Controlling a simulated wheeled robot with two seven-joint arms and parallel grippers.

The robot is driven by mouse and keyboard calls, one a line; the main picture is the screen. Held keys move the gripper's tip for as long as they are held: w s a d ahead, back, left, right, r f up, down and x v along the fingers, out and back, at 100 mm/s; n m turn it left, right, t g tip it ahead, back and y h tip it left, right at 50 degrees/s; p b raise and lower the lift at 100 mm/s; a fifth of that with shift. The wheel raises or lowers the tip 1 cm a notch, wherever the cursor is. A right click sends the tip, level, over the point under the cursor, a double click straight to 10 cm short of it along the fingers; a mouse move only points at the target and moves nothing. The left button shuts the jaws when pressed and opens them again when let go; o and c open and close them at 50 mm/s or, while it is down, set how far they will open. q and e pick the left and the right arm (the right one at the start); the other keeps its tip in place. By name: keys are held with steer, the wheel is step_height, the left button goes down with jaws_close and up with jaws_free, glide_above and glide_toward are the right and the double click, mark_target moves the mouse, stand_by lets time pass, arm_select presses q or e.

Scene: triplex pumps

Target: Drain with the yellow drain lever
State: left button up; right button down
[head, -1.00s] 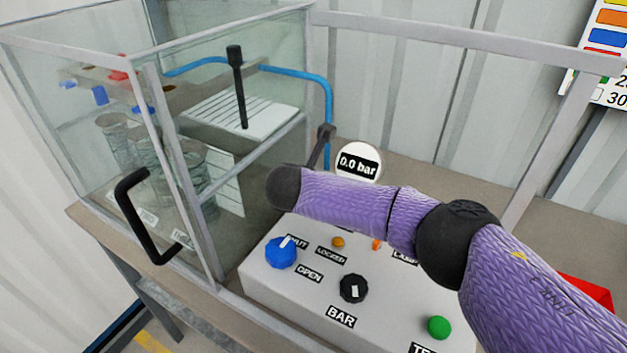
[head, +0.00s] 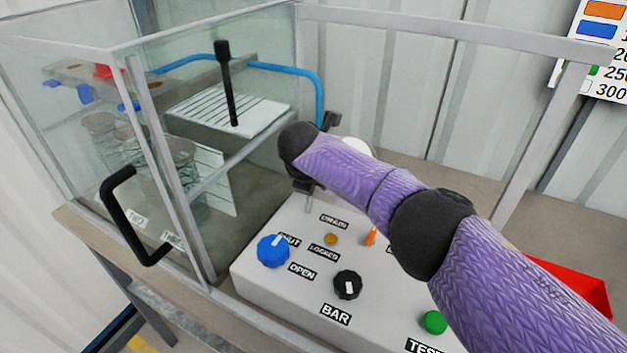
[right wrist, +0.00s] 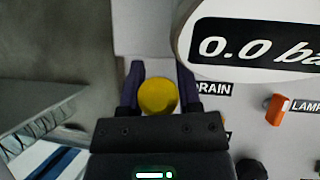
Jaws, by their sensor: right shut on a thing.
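The yellow drain lever (right wrist: 157,96) shows in the right wrist view as a round yellow knob between the two dark fingers of my right gripper (right wrist: 160,84). The gripper is shut on it. In the head view my right gripper (head: 303,186) is low at the back left of the grey control panel (head: 300,312), behind the DRAIN label. There the yellow knob is hidden by the gripper; a short pale stem shows below it. My left gripper is not in view.
A gauge (right wrist: 262,45) reads 0.0 bar beside the gripper. The panel carries a blue knob (head: 273,251), a black knob (head: 347,285), an orange switch (head: 370,236) and a green button (head: 434,322). A glass case (head: 172,170) with a black handle (head: 122,215) stands at left.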

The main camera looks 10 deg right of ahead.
steer(key=shift+c, duration=1.5)
jaws_free()
steer(key=p+v, duration=0.5)
steer(key=v, duration=0.5)
steer(key=shift+a, duration=0.1)
steer(key=shift+f, duration=0.1)
